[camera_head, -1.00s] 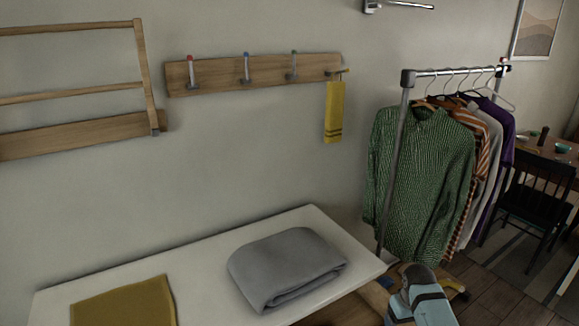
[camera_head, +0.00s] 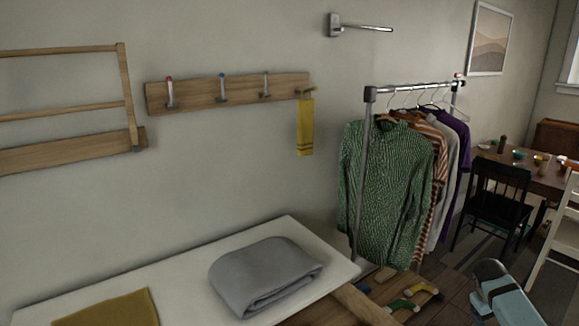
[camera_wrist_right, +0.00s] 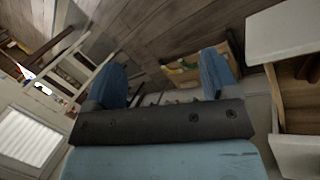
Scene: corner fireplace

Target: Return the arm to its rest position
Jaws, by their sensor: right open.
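My right arm shows at the lower right of the head view as a light blue and dark link (camera_head: 503,293); its gripper is out of that frame. In the right wrist view my right gripper (camera_wrist_right: 165,82) has its two blue fingers wide apart with nothing between them. Wooden floor lies beyond the fingers. My left gripper is in neither view.
A white-topped surface (camera_head: 170,278) holds a folded grey cloth (camera_head: 265,275) and a mustard cloth (camera_head: 110,309). A clothes rack (camera_head: 361,190) with a green shirt (camera_head: 385,195) stands right of it. A black chair (camera_head: 497,203) and dining table (camera_head: 540,178) are further right.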

